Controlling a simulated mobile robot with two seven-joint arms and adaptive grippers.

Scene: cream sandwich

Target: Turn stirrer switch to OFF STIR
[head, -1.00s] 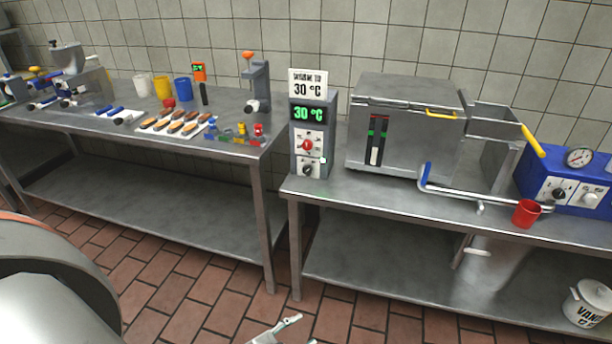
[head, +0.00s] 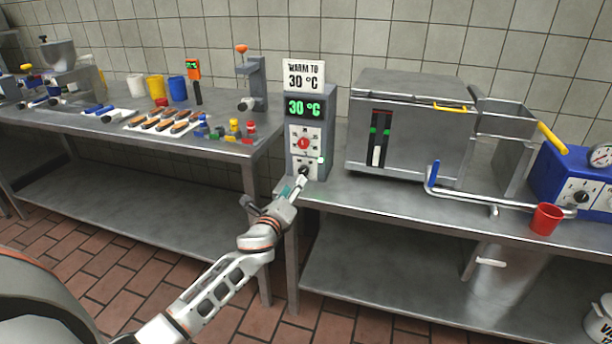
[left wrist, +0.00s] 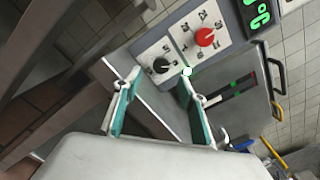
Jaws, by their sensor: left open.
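The grey control box (head: 306,150) stands at the left end of the right-hand table. It has a green 30 °C display (head: 305,107), a red dial (head: 303,143) and, below that, a black stirrer knob (head: 304,169). In the left wrist view the black knob (left wrist: 161,66) sits on a white plate whose lettering I cannot read, left of the red dial (left wrist: 205,37). My left gripper (head: 296,186) is open and empty, just in front of the lower panel. In the left wrist view its fingers (left wrist: 158,80) frame the knob from either side, apparently short of it. My right gripper is not in view.
A steel vat (head: 410,130) with a blue-handled pipe (head: 433,176) stands right of the box. A red cup (head: 546,219) is near the table's front edge. The left table (head: 60,122) holds sausage-like pieces and cups, with a gap between the tables.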

